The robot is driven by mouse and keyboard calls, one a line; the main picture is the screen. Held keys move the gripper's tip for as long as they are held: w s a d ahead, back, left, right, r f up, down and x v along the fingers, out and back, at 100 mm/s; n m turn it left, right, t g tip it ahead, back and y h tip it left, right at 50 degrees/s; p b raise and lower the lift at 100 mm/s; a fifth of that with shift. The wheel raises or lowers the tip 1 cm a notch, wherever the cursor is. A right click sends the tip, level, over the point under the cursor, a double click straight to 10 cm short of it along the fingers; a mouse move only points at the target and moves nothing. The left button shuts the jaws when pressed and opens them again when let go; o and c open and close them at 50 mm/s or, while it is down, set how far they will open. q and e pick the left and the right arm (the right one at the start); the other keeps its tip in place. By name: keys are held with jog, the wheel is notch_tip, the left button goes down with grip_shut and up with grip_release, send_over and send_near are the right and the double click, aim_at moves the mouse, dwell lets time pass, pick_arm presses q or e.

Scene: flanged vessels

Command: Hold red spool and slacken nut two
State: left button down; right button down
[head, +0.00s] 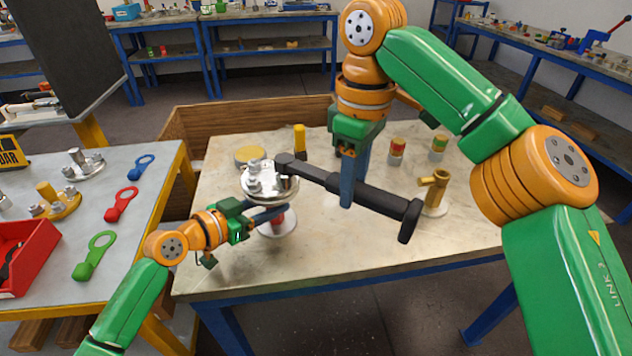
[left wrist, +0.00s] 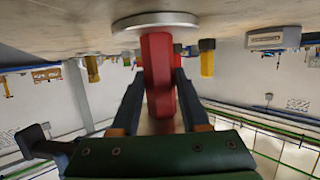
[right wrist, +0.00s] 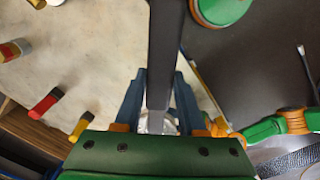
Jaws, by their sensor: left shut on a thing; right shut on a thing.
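The red spool (head: 279,220) stands on the table on a pale round base flange, with a silver top flange (head: 262,190) carrying several bolts and nuts. My left gripper (head: 268,211) is shut around the spool's red body; the left wrist view shows the red column (left wrist: 158,75) between its two fingers. My right gripper (head: 347,190) is shut on a long black wrench (head: 370,198), whose bar (right wrist: 163,55) runs between its fingers in the right wrist view. The wrench head (head: 286,164) is at the top flange's far right edge. It hides the nut there; I cannot tell which nut it is.
A brass elbow fitting (head: 435,190) and small coloured cylinders (head: 397,150) stand on the table's right side. A yellow-topped disc (head: 249,155) and a yellow post (head: 300,138) are behind the spool. A left bench holds ring tools (head: 121,204) and a red bin (head: 30,255). The table's front is clear.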

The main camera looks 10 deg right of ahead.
pick_arm(q)
jog(key=shift+c, duration=1.6)
grip_release()
pick_arm(e)
jog(key=shift+a, duration=0.1)
